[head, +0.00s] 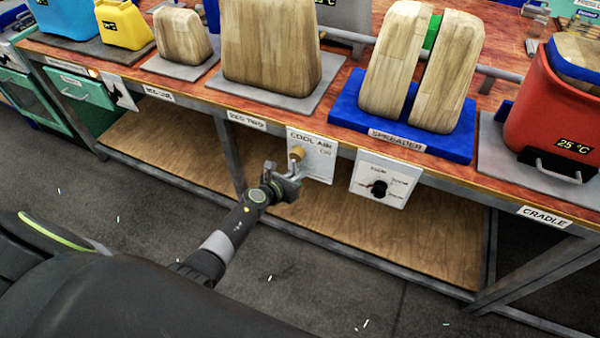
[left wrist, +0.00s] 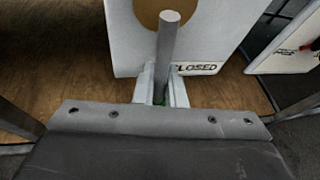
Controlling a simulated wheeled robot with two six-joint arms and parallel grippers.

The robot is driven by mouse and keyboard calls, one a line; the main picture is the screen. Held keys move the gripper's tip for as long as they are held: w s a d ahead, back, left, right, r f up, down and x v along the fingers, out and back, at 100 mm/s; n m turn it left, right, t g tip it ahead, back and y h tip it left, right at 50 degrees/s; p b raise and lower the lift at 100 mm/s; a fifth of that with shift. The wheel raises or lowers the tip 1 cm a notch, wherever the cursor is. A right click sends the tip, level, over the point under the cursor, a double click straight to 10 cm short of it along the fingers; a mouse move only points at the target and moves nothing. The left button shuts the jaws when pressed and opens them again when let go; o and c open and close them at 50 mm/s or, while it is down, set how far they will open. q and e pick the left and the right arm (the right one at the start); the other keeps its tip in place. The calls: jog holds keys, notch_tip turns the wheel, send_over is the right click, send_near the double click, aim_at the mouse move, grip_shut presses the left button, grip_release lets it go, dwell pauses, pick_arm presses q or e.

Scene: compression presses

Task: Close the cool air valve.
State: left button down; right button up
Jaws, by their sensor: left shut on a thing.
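The cool air valve is on a white panel labelled COOL AIR (head: 320,168), at the front of the bench in the head view. Its round brass hub (head: 297,153) shows just above my left gripper (head: 288,183). In the left wrist view, a grey lever (left wrist: 167,45) runs from the brass hub (left wrist: 148,14) down between the fingers of my left gripper (left wrist: 161,97). The gripper is shut on the lever. The word CLOSED (left wrist: 198,69) is on the panel right beside the fingers, its first letter partly hidden. My right gripper is not in view.
A second white panel with a black knob (head: 379,188) is just right of the valve. Wooden blocks stand on the bench above, one pair on a blue SPREADER base (head: 345,112). A red container (head: 530,115) is at the right. A wooden lower shelf (head: 400,238) lies behind the gripper.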

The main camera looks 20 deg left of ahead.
pick_arm(q)
jog(key=shift+a+m+y, duration=0.3)
jog(key=shift+a+m, duration=0.05)
jog(key=shift+m, duration=0.05)
dwell(0.4)
jog(key=c, duration=1.5)
grip_release()
jog(key=shift+p, duration=0.3)
jog(key=p+v, duration=0.5)
jog(key=v, duration=1.2)
jog(key=shift+s+a+r, duration=0.1)
jog(key=shift+r, duration=0.1)
